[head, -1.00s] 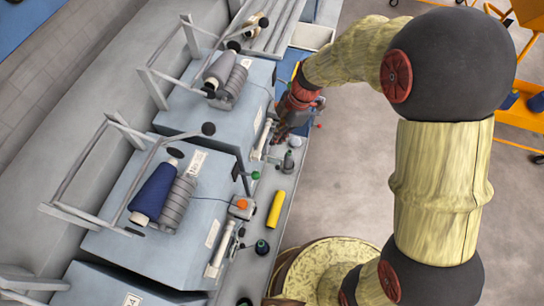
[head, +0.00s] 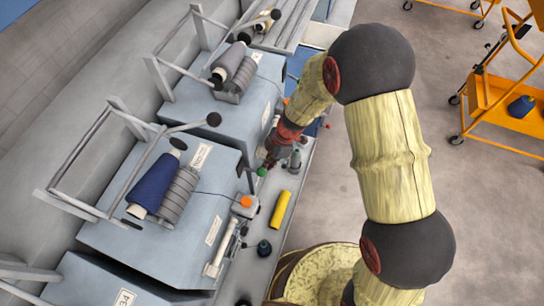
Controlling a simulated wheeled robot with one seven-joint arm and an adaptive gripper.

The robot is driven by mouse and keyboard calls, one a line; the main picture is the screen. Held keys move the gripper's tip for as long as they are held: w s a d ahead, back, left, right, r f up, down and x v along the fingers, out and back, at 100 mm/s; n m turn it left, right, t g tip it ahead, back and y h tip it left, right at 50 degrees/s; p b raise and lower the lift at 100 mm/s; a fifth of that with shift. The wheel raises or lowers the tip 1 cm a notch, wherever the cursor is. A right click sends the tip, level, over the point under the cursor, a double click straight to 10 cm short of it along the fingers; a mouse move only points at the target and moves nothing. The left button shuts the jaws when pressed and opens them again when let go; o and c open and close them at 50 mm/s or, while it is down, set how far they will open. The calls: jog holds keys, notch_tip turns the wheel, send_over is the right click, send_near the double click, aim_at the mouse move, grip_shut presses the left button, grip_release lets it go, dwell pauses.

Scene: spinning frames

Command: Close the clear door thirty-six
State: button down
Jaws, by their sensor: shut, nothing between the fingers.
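My gripper (head: 271,157) is shut and empty. It points down at the front of the machine row, near the right-hand side of the far grey spinning unit (head: 246,100) and the gap before the middle unit (head: 130,232). The near unit has a label (head: 125,299) that seems to read 34. The labels on the middle unit (head: 201,156) and far unit (head: 257,57) are too small to read surely. I cannot make out a clear door or its angle. My gripper hides part of the far unit's front, and I cannot tell whether it touches anything.
A yellow tube (head: 280,210) lies on the ledge along the machines, with small dark spools (head: 264,247) beside it. An orange cart (head: 510,105) stands at the right. The floor between is clear.

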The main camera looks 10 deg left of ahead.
aim_at(280, 162)
jog(key=shift+w+d+f, duration=0.2)
jog(key=shift+w+d, duration=0.05)
jog(key=shift+d, duration=0.3)
jog(key=shift+w+d+f, duration=0.2)
jog(key=shift+d, duration=0.35)
jog(key=shift+w+d+f, duration=0.2)
jog(key=shift+w+d, duration=0.05)
jog(key=shift+d, duration=0.3)
jog(key=shift+w+d+n+g+b, duration=0.25)
jog(key=shift+n+b, duration=0.55)
jog(key=shift+b, duration=0.5)
jog(key=shift+w+d+n+g+h+b, duration=0.2)
jog(key=shift+w+d+n+b, duration=0.4)
jog(key=shift+b, duration=0.7)
jog(key=shift+w+d+n+g+h+b, duration=0.2)
jog(key=shift+w+d+n+b, duration=0.15)
jog(key=shift+w+n+b, duration=0.65)
jog(key=shift+w+b, duration=0.5)
jog(key=shift+b, duration=0.15)
jog(key=shift+w, duration=0.2)
jog(key=shift+a, duration=0.1)
